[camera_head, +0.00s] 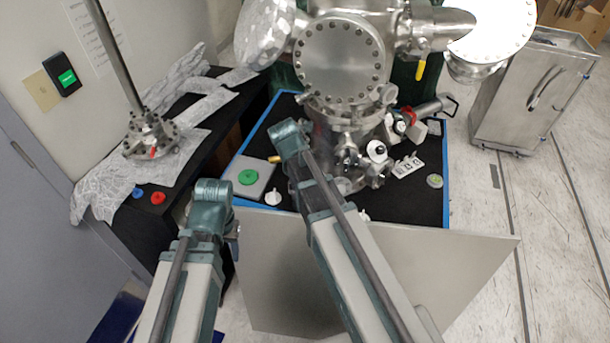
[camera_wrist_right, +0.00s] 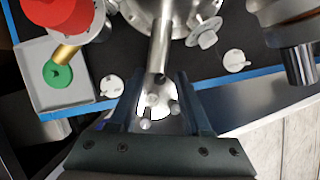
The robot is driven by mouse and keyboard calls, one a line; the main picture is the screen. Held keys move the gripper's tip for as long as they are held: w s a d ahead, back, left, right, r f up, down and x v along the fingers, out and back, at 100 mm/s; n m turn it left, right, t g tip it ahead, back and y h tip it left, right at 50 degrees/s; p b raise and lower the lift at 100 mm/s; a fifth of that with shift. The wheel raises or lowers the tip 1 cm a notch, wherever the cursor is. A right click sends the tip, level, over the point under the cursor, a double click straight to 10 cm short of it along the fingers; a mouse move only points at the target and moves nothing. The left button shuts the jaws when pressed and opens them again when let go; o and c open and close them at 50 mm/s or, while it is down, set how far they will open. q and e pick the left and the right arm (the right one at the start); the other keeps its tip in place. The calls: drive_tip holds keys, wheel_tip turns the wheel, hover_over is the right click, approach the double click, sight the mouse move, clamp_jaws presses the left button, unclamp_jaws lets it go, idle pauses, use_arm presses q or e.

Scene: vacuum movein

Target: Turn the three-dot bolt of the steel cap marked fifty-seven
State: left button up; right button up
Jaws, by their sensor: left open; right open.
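In the right wrist view, my right gripper (camera_wrist_right: 152,108) is open. A bare steel post (camera_wrist_right: 161,48) points down between its fingers, with a pale round disc and small metal pegs at its end. I cannot tell whether the fingers touch them. In the head view the right arm hides this spot. My left gripper (camera_head: 234,228) is open and mostly hidden by its own wrist, in front of the bench and apart from the vacuum chamber (camera_head: 342,58). I cannot read a fifty-seven or make out a three-dot bolt in either view.
On the black, blue-edged bench lie a grey tray with a green ring (camera_head: 248,177), white discs (camera_wrist_right: 235,60) and a numbered card (camera_head: 408,166). A steel box (camera_head: 530,95) stands at right.

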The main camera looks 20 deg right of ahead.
clamp_jaws()
drive_tip(key=shift+m, duration=0.3)
drive_tip(key=m+g, duration=0.1)
drive_tip(key=m, duration=0.2)
drive_tip(key=shift+w+a+h, duration=0.1)
drive_tip(key=shift+w+h, duration=0.05)
drive_tip(key=shift+h, duration=0.25)
drive_tip(key=m+g, duration=0.1)
drive_tip(key=m, duration=0.2)
drive_tip(key=shift+w+m+g, duration=0.1)
drive_tip(key=shift+m+g, duration=0.2)
drive_tip(key=m+g, duration=0.1)
drive_tip(key=m, duration=0.2)
drive_tip(key=shift+w+m, duration=0.1)
drive_tip(key=shift+m, duration=0.2)
drive_tip(key=shift+m+g, duration=0.7)
drive_tip(key=shift+m, duration=0.9)
drive_tip(key=shift+m+y, duration=0.3)
